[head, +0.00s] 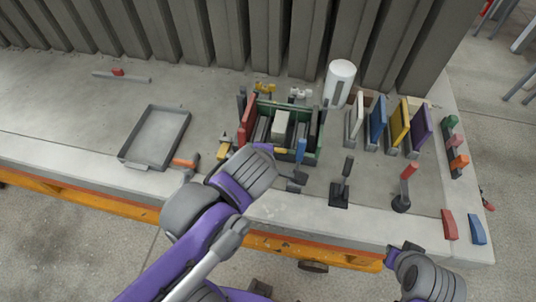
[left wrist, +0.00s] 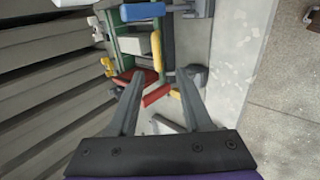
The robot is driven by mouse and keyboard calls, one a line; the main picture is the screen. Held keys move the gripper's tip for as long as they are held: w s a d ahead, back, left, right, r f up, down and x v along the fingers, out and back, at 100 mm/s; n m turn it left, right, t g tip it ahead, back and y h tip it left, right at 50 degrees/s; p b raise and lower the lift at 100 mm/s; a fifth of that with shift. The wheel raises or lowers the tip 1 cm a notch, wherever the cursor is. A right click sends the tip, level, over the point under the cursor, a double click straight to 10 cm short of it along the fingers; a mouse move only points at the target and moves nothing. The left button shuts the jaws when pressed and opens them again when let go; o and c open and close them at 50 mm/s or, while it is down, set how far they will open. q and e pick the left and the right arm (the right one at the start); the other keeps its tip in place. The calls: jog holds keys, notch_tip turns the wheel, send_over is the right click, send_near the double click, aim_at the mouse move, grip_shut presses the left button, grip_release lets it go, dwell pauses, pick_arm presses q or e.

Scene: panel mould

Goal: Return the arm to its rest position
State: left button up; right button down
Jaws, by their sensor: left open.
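My left gripper (left wrist: 158,82) is open in the left wrist view, with its two grey fingers spread apart. A red block (left wrist: 155,94) shows in the gap between the fingertips, seemingly beyond them. I see nothing gripped. In the head view my purple and grey left arm reaches up from the bottom to the front of the green mould (head: 316,155), and its fingers cannot be made out clearly. The mould also shows in the left wrist view (left wrist: 129,46). My right arm comes in at the bottom right, with a dark end near the table edge; its jaw opening is unclear.
The mould holds several panels, including a red one (head: 248,118). A grey tray (head: 137,163) lies to the left. A white cylinder (head: 340,82) and upright blue (head: 377,117) and yellow (head: 400,122) panels stand to the right. The table (head: 60,120) is largely clear at the left.

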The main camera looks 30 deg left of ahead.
dwell(0.6)
pick_arm(q)
jog(key=s+f+m+g+h, duration=0.1)
jog(key=f+m, duration=0.3)
jog(key=m, duration=0.6)
jog(key=s+f+m+g+h, duration=0.1)
jog(key=s+f+m, duration=0.3)
jog(key=m, duration=0.6)
jog(key=shift+s+m, duration=0.2)
jog(key=shift+m, duration=0.2)
jog(key=shift+f, duration=0.1)
